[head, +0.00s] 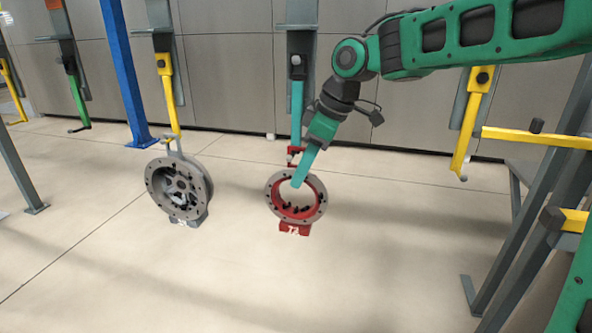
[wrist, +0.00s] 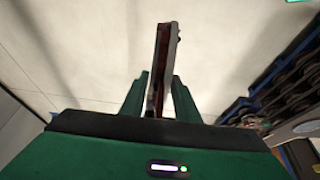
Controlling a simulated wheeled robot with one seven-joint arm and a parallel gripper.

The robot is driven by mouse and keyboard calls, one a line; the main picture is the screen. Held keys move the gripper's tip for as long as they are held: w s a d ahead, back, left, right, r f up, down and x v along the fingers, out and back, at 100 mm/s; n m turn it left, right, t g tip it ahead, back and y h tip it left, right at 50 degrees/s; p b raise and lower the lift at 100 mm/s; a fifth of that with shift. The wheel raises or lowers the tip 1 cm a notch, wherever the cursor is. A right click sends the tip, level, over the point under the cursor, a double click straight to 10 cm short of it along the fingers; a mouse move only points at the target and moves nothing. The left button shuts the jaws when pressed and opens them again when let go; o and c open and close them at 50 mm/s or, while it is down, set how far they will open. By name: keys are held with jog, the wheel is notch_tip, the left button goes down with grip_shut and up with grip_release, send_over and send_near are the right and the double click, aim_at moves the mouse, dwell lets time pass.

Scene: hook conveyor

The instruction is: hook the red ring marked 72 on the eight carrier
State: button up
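The red ring (head: 319,193) hangs upright above the floor in the middle of the head view. Its plate below carries white digits that look like 72 but are blurred. My gripper (head: 303,172) reaches down to its upper rim, with a finger across the ring's opening. In the wrist view the ring (wrist: 162,65) is edge-on between my two fingers (wrist: 161,90), which appear closed on it. A teal carrier hook (head: 297,100) hangs just behind, above the ring's red top bracket (head: 293,156). I cannot tell whether they touch. No carrier number is readable.
A grey ring (head: 157,190) hangs from a yellow hook (head: 166,85) to the left. A green hook (head: 80,100) hangs farther left, and another yellow hook (head: 468,130) hangs at right. A blue post (head: 124,70) stands at left. A grey frame with yellow bars (head: 535,138) stands at right.

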jog(key=shift+o, duration=1.3)
jog(key=shift+w+d, duration=0.15)
jog(key=shift+d, duration=0.1)
